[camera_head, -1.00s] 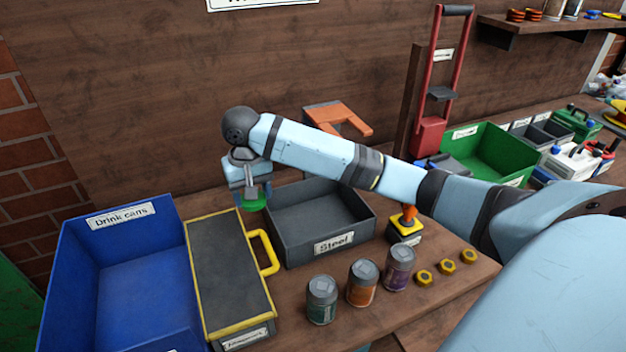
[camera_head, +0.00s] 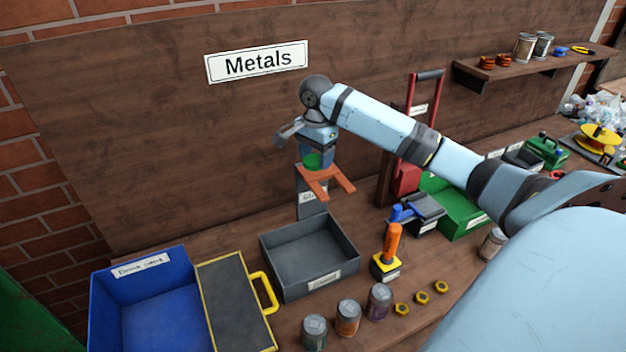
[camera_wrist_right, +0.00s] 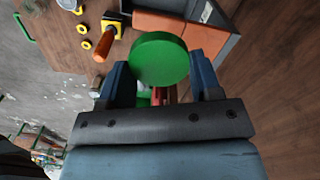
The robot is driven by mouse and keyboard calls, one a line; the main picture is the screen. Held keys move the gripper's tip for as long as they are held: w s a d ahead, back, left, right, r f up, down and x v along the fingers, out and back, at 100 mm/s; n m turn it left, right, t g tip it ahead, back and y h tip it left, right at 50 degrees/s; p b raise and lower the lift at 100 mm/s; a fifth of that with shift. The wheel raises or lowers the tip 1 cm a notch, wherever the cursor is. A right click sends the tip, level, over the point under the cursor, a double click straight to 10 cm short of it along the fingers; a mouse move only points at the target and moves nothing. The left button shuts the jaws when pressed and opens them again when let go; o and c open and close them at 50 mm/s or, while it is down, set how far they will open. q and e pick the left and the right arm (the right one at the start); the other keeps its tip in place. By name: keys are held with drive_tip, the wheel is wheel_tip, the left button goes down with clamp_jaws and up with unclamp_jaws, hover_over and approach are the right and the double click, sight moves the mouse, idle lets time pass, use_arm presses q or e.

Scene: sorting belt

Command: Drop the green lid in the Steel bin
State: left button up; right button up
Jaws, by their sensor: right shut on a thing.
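My right gripper (camera_head: 314,158) is shut on the green lid (camera_head: 313,161) and holds it in the air, above and behind the Steel bin. In the right wrist view the round green lid (camera_wrist_right: 158,60) sits between the two blue fingers of the gripper (camera_wrist_right: 158,82). The Steel bin (camera_head: 291,283) is a dark grey open box on the bench with a white label on its front, which is too small to read clearly now. Its visible inside looks empty. My left gripper is not in view.
An orange bracket-shaped piece (camera_head: 326,180) on a grey stand is just below the gripper. A blue Drink cans bin (camera_head: 141,270) and a yellow-edged box (camera_head: 240,305) stand left. An orange-handled tool (camera_head: 391,245) stands right; several cans line the front.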

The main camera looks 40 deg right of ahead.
drive_tip(key=shift+f, duration=2.05)
drive_tip(key=o, duration=1)
drive_tip(key=shift+o, duration=0.2)
drive_tip(key=shift+r, duration=0.15)
wheel_tip(320, 180, up, 14)
drive_tip(key=b, duration=0.1)
drive_tip(key=shift+f, duration=0.2)
